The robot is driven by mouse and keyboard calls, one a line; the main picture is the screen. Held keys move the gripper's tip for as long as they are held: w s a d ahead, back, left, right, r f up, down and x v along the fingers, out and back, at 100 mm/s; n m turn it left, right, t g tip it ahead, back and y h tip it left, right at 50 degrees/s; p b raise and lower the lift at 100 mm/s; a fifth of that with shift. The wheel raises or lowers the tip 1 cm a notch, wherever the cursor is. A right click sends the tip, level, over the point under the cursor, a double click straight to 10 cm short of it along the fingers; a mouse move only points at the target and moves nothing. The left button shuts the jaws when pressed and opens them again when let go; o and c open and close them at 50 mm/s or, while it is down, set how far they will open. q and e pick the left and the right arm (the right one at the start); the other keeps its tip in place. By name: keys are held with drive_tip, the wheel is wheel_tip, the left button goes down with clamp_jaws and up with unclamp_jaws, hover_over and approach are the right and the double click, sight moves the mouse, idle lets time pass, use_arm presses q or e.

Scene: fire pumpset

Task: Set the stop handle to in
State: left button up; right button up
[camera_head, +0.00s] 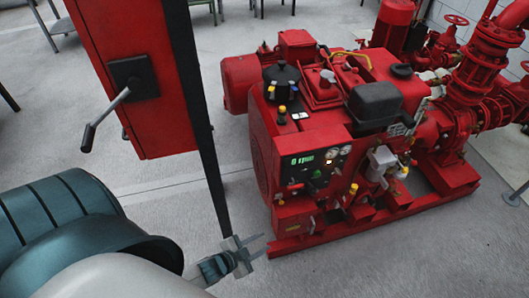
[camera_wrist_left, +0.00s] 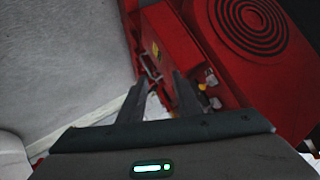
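The red pumpset (camera_head: 290,140) stands on the floor at the right. Its front panel (camera_head: 312,168) has a lit green display, gauges and small knobs. I cannot tell for certain which part is the stop handle. A small dark lever part (camera_head: 318,222) shows low on the front of the set. My left gripper (camera_head: 262,246) is open and empty, just left of the set's lower front corner. In the left wrist view its two fingers (camera_wrist_left: 160,92) are apart, with a red box (camera_wrist_left: 172,42) and small metal parts beyond them. My right gripper is out of view.
A red cabinet (camera_head: 125,50) with a crank handle (camera_head: 105,112) stands at the upper left, and a dark post (camera_head: 200,100) runs beside it. Red pipes and valves (camera_head: 470,90) fill the right. The grey floor in front is clear.

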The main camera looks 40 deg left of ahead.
use_arm(q)
drive_tip(key=shift+n+g+y, duration=0.3)
drive_tip(key=shift+n+g, duration=0.4)
drive_tip(key=shift+n, duration=0.1)
drive_tip(key=shift+s+d+f, duration=0.4)
drive_tip(key=shift+f, duration=0.2)
drive_tip(key=shift+s+d+f, duration=0.4)
drive_tip(key=shift+f, duration=0.25)
drive_tip(key=shift+s+d+f, duration=0.4)
drive_tip(key=shift+f, duration=0.2)
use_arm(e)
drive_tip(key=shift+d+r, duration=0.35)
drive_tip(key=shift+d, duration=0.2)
